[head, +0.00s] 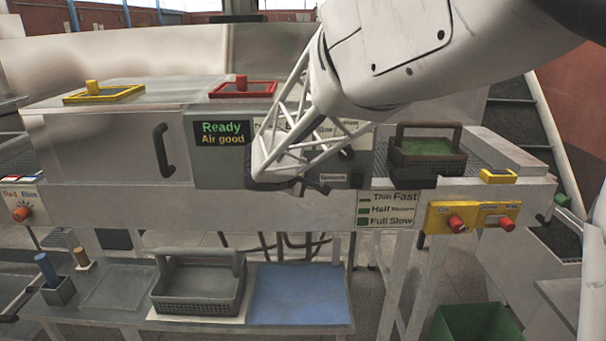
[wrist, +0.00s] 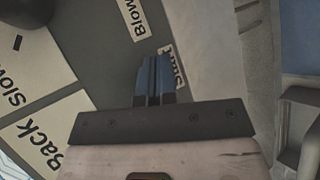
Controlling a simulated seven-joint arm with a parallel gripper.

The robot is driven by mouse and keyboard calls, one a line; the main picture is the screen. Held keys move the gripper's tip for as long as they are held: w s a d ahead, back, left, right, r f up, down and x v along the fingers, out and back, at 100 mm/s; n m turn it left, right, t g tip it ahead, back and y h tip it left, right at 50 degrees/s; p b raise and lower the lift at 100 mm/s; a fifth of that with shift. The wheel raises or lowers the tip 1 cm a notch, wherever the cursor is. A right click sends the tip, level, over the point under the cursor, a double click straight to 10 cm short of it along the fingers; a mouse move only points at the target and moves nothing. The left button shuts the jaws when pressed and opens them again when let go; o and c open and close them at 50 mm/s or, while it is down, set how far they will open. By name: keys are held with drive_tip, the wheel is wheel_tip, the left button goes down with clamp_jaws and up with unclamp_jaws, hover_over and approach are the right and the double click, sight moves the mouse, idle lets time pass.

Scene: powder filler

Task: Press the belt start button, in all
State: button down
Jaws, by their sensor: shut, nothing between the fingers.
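My gripper (head: 318,188) is in front of the lower part of the grey control panel on the machine's front. In the wrist view its two blue fingers (wrist: 154,78) are together and empty, pointing at the grey panel face (wrist: 95,45). A white label (wrist: 175,68) beside the fingertips is partly hidden behind them and I cannot read it fully. No belt start button can be made out; the fingers or the arm may cover it. I cannot tell whether the fingertips touch anything.
A display (head: 222,133) reads "Ready" and "Air good". A yellow box (head: 440,214) with red knobs is at the right. A basket (head: 430,155) with green contents stands on the machine top. In the wrist view a dark round knob (wrist: 28,10) is at upper left.

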drive_tip(key=shift+w+a+r, duration=0.35)
drive_tip(key=shift+a+r, duration=0.1)
drive_tip(key=shift+a, duration=0.15)
drive_tip(key=shift+s+a+r, duration=0.1)
drive_tip(key=shift+s+a, duration=0.05)
drive_tip(key=shift+r, duration=0.15)
drive_tip(key=s, duration=0.5)
drive_tip(key=shift+s+f, duration=0.2)
drive_tip(key=shift+f, duration=0.1)
idle(0.3)
drive_tip(key=shift+d, duration=0.2)
